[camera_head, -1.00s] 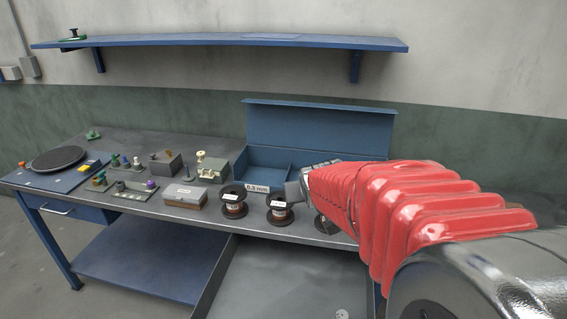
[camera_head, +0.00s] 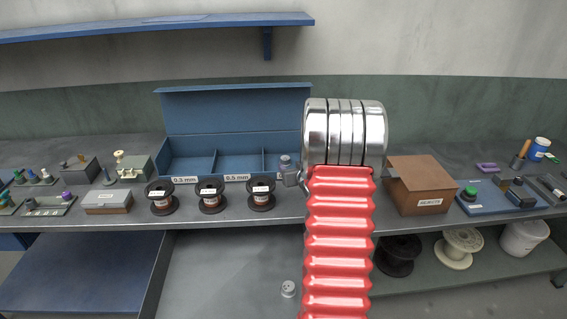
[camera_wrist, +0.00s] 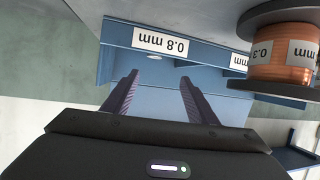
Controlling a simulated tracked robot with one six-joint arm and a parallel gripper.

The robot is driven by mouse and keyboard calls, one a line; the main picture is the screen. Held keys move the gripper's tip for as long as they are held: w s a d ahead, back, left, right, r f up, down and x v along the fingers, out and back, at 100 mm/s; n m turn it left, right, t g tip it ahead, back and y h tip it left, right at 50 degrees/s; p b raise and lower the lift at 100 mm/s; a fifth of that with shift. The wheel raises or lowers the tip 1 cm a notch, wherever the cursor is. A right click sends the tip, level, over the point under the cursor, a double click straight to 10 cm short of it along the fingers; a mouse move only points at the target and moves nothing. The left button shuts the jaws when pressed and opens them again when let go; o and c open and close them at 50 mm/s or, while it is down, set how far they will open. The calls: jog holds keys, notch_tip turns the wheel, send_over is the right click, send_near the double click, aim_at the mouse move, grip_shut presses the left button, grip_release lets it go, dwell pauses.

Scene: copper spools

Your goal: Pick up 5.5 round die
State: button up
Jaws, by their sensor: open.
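Several small coloured pegs or dies stand in two low holders at the left end of the bench, a rear holder (camera_head: 35,181) and a front holder with a purple piece (camera_head: 48,207). No size marking is readable, so I cannot tell which piece is the 5.5 round die. My gripper (camera_wrist: 159,77) is open and empty in the wrist view, its two dark fingers apart before the blue box labelled 0.8 mm. In the head view only part of it shows beside the red sleeve of my arm, far right of the holders.
Copper spools (camera_head: 261,199) stand before the open blue box (camera_head: 190,150). A spool also fills the wrist view's upper right (camera_wrist: 282,60). A grey block (camera_head: 107,203) lies left of them. A brown box (camera_head: 420,186) and blue tray (camera_head: 497,198) are at right. A shelf hangs above.

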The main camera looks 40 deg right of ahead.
jog(key=shift+s+d+f, duration=0.3)
jog(key=shift+d+f, duration=0.3)
jog(key=shift+d, duration=0.1)
send_near(286, 159)
jog(key=shift+x, duration=2.05)
jog(key=shift+a+f, duration=0.1)
jog(key=shift+a, duration=0.05)
jog(key=shift+x, duration=2.65)
jog(key=shift+c, duration=0.7)
grip_shut()
